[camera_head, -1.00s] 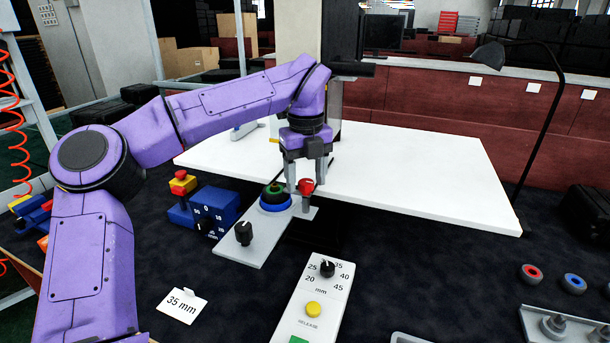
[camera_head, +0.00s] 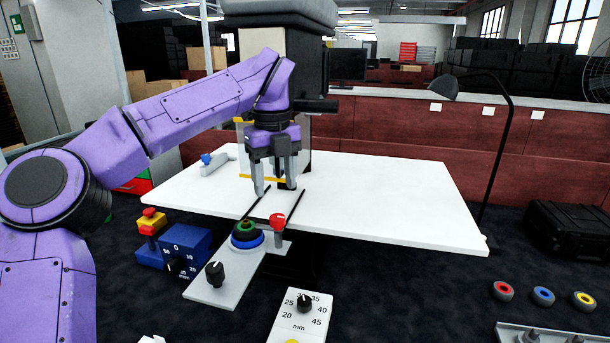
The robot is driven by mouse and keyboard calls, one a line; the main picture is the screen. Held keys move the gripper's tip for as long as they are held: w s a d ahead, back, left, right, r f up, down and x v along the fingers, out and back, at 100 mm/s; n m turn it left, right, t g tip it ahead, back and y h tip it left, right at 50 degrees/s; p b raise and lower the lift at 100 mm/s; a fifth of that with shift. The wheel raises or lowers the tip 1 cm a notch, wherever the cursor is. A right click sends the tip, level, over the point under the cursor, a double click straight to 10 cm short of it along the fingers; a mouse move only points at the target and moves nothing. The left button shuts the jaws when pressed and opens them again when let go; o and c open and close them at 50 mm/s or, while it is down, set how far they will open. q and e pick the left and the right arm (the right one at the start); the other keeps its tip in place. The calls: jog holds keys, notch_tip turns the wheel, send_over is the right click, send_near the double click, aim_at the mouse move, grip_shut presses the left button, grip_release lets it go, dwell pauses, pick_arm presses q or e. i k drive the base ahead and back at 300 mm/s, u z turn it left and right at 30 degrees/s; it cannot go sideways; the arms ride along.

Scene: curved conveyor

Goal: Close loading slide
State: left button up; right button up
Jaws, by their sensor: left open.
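The likely loading slide is a grey plate (camera_head: 222,290) with a black knob (camera_head: 215,273). It carries a stack of rings, a green ring (camera_head: 245,227) above a blue ring (camera_head: 248,241). A red knob (camera_head: 277,221) on a grey post stands at its far right. Two thin black rods (camera_head: 296,206) run from there toward the white table. My left gripper (camera_head: 275,190) is open and empty, fingers pointing down, beyond the ring stack and red knob. It appears apart from both. I cannot tell whether the slide is open or closed. My right gripper is not in view.
A blue dial box (camera_head: 188,248) and a red-topped yellow button box (camera_head: 151,224) stand left of the plate. A white dial panel (camera_head: 288,317) is in front. The white table (camera_head: 390,200) is mostly clear on its right side. A black lamp (camera_head: 500,150) stands at right.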

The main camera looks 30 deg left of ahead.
aim_at(221, 284)
jog(key=k, duration=1.5)
